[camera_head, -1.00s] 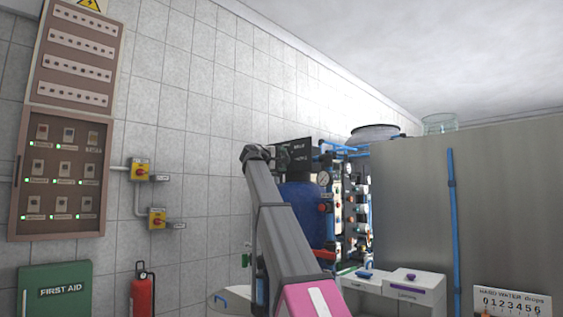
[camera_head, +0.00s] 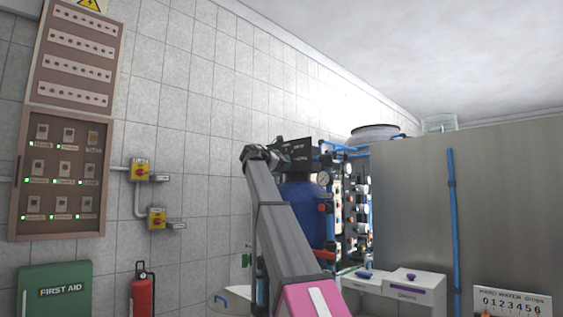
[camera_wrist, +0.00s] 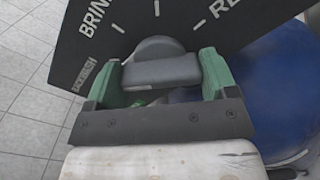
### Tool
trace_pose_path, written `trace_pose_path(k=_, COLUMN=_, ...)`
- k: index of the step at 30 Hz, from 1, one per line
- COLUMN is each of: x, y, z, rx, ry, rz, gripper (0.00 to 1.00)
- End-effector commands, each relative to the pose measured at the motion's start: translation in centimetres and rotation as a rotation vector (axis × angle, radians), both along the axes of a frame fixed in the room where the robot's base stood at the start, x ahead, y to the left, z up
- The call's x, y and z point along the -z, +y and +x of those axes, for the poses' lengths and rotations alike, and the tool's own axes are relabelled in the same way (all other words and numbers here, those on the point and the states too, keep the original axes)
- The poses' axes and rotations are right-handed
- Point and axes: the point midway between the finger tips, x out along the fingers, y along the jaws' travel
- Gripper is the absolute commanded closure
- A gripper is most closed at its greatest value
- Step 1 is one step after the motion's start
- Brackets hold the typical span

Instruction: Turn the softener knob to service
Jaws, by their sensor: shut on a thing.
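The softener knob (camera_wrist: 160,64) is a grey knob with a rounded base and a flat grip bar, in the middle of the wrist view. It sits on a black panel (camera_wrist: 240,14) with white tick marks and the words "BACKWASH", "BRIN..." and "RE...", the last two cut off. My gripper (camera_wrist: 158,78) has green fingers on both sides of the knob's bar and is shut on it. In the head view the black panel (camera_head: 297,150) stands above a blue tank (camera_head: 303,200), with the end of my arm in front. The knob is hidden there, and no "service" mark shows.
Blue pipes and valves (camera_head: 350,200) stand right of the tank. A large grey panel (camera_head: 500,200) fills the right side. White drawers (camera_head: 410,292) stand low in front. A tiled wall with a breaker cabinet (camera_head: 60,170) and a fire extinguisher (camera_head: 142,292) is at left.

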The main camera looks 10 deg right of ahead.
Motion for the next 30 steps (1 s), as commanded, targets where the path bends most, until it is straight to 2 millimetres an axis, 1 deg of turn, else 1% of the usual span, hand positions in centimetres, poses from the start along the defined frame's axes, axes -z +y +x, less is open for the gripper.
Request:
trace_pose_path(k=6, x=0.13, y=0.03, z=-0.05, rx=0.000, ry=0.167, rz=-0.120, gripper=0.45)
trace_pose_path(k=15, x=0.15, y=0.02, z=-0.06, rx=0.000, ry=0.369, rz=-0.265, gripper=0.45)
trace_pose_path(k=21, x=0.17, y=0.03, z=-0.07, rx=0.000, ry=0.462, rz=-0.333, gripper=0.45)
trace_pose_path(k=30, x=0.19, y=0.02, z=-0.07, rx=-0.001, ry=0.529, rz=-0.381, gripper=0.45)
